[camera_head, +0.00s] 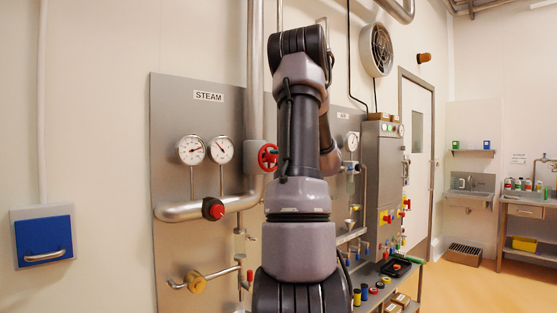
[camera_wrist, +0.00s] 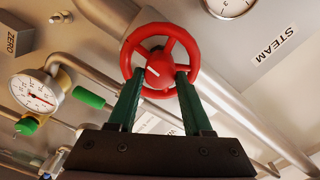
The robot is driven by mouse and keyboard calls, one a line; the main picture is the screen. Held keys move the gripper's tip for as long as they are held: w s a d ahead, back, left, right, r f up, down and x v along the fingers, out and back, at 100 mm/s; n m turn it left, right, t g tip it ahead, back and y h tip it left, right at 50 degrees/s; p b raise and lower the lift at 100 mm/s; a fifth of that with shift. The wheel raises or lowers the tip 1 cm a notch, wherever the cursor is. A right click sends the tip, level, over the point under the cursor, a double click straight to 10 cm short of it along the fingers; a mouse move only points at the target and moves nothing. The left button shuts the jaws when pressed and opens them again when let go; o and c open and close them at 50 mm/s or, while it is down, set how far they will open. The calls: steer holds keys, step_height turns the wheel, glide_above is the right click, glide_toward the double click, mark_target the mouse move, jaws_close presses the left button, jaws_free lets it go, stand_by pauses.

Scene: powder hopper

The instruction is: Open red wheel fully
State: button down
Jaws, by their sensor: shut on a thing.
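The red wheel (camera_wrist: 160,60) is a spoked handwheel with a white mark near its hub, in the upper middle of the wrist view. In the head view a red wheel (camera_head: 268,157) sits by the thick vertical pipe, partly hidden by my arm. My gripper (camera_wrist: 158,78) has two dark green fingers reaching up to the wheel, one on each side of the hub. They are shut on the wheel at its lower part. The exact contact at the fingertips is hard to see. In the head view my gripper is hidden behind my arm.
Pipes run behind the wheel. A gauge (camera_wrist: 35,90) and green handle (camera_wrist: 88,97) lie to its left, with a STEAM label (camera_wrist: 273,42) to its right. In the head view, two gauges (camera_head: 206,150) and a red knob (camera_head: 213,208) are on the panel left of my arm.

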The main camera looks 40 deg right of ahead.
steer(key=shift+f+n, duration=0.15)
steer(key=shift+n, duration=0.35)
steer(key=shift+c, duration=1.6)
jaws_free()
steer(key=s, duration=1)
steer(key=shift+s+d, duration=0.4)
steer(key=shift+d, duration=0.05)
